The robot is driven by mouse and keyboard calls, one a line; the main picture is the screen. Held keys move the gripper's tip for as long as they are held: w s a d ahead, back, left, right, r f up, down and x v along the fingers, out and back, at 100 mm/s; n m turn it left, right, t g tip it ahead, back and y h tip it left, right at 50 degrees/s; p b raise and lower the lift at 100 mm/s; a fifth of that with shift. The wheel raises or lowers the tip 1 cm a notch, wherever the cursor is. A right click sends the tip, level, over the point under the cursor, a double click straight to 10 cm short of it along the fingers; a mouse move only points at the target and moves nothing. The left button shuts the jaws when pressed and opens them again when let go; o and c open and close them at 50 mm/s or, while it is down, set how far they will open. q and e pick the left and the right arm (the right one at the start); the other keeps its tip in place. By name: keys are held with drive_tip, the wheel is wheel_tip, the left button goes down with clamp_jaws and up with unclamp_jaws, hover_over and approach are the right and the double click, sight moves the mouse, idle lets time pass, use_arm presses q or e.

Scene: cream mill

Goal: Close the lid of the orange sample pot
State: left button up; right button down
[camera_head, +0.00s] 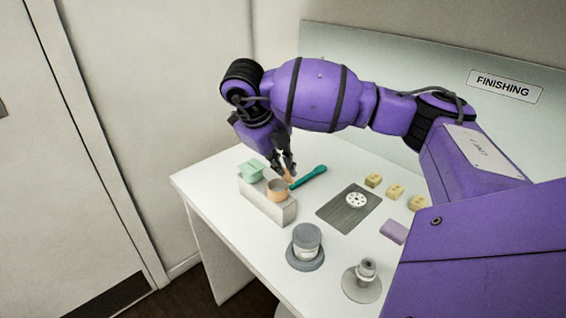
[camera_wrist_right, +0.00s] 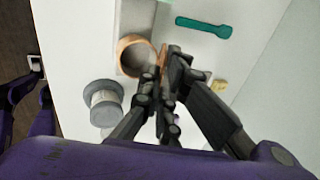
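The orange sample pot (camera_head: 277,190) stands in a pale block on the white table, with its mouth uncovered. Its orange lid (camera_head: 289,176) stands up open at the pot's far right side. In the right wrist view I look down into the open pot (camera_wrist_right: 133,58), and the lid (camera_wrist_right: 163,58) shows edge-on at its right rim. My right gripper (camera_head: 285,164) points down just behind the lid. In the wrist view its fingertips (camera_wrist_right: 174,56) are together, right beside the lid's outer side. They seem to touch it, but any gap is hard to see. My left gripper is out of view.
A mint-green pot (camera_head: 251,170) shares the block (camera_head: 268,205). A teal tool (camera_head: 310,177) lies close behind the gripper. A grey-lidded jar (camera_head: 306,243), a dark mat (camera_head: 348,210) with a white disc, and several yellow blocks (camera_head: 395,191) stand nearer or to the right.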

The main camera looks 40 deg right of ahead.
drive_tip(key=shift+a+h, duration=0.2)
drive_tip(key=shift+h, duration=0.3)
drive_tip(key=c, duration=2)
unclamp_jaws()
drive_tip(key=shift+f, duration=0.1)
drive_tip(key=v, duration=1.2)
drive_tip(key=shift+d, duration=0.1)
